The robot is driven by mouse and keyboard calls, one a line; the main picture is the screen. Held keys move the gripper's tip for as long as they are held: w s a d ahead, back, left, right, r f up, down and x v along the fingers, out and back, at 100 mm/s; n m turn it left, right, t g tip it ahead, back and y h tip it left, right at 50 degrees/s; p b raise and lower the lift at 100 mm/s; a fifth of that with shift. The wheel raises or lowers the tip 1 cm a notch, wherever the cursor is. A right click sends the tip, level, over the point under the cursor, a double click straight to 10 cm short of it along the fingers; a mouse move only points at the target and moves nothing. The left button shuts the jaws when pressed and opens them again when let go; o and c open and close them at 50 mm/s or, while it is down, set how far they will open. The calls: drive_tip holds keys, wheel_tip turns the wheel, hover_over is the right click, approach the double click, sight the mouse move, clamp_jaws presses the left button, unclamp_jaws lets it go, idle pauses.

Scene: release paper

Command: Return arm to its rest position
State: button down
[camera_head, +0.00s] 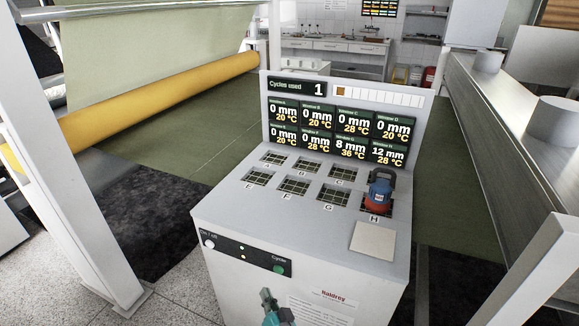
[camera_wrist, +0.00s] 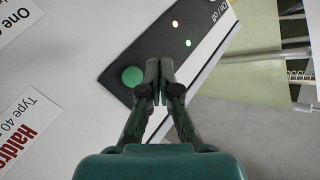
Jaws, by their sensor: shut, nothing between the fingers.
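My gripper (camera_wrist: 160,75) is shut and empty in the wrist view, its two fingertips together beside the green Cycle button (camera_wrist: 132,76) on the dark control strip. In the head view my gripper (camera_head: 267,296) shows at the bottom, in front of the white cabinet (camera_head: 230,215), below the Cycle button (camera_head: 279,268). I cannot tell whether the fingertips touch the cabinet front. The arm behind the gripper is out of the head view.
The cabinet top has several grid windows, a blue and red device (camera_head: 380,190) at window H and a pale square plate (camera_head: 373,241). A display panel (camera_head: 345,115) stands behind. White posts (camera_head: 75,130) and a grey rail (camera_head: 510,130) flank the cabinet. A yellow roller (camera_head: 160,95) lies left.

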drive_tip(key=s+d+f+n+h, duration=0.1)
drive_tip(key=s+d+f+h, duration=0.1)
drive_tip(key=s+d, duration=0.95)
drive_tip(key=s+d+f+h, duration=0.1)
drive_tip(key=s+d, duration=0.7)
drive_tip(key=s, duration=0.6)
drive_tip(key=s+d+r+h, duration=0.2)
drive_tip(key=s+d+r, duration=0.1)
drive_tip(key=s+r, duration=0.4)
drive_tip(key=s+d+r+n+h, duration=0.1)
drive_tip(key=s+d+r, duration=0.3)
drive_tip(key=s+r, duration=0.4)
drive_tip(key=s+h, duration=0.1)
drive_tip(key=s, duration=0.5)
drive_tip(key=shift+s+d, duration=0.15)
drive_tip(key=shift+d, duration=0.1)
drive_tip(key=shift+r, duration=0.1)
idle(3.0)
